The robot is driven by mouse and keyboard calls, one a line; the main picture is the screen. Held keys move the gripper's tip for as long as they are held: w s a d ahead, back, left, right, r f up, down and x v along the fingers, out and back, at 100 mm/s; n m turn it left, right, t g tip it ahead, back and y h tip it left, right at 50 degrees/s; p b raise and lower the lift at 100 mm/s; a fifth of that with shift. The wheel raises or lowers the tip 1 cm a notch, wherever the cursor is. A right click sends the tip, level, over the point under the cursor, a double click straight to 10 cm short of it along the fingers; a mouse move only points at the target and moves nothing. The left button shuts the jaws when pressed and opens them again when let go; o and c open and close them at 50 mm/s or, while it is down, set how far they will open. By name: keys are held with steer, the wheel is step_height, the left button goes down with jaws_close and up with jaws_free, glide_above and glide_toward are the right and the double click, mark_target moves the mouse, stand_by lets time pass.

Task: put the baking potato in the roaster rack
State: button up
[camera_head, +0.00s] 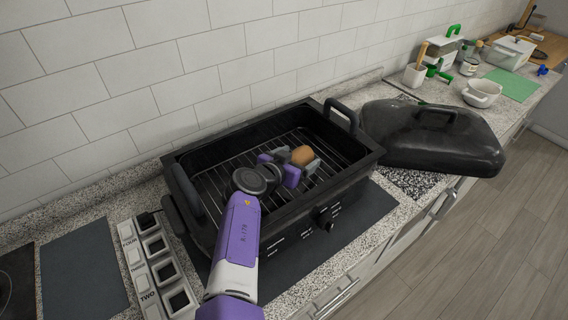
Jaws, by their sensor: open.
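The baking potato (302,155) is a small brown lump inside the black roaster, at the end of my gripper (291,163). My gripper reaches down into the roaster with its fingers open, one on either side near the potato. I cannot tell whether the potato touches a finger. The potato's underside is hidden, so its contact with the rack cannot be seen. The roaster rack (212,187) is a wire grid on the floor of the open roaster (349,159). My purple and white arm hides part of the roaster's front left.
The dark roaster lid (432,135) lies on the counter to the right. A white strip with labelled square compartments (157,268) is at the left front. A white bowl (482,92), a utensil cup (415,75) and a green mat (512,84) are farther right. A tiled wall stands behind.

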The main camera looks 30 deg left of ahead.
steer(key=v, duration=1)
steer(key=shift+s+r, duration=0.1)
steer(key=shift+s, duration=0.15)
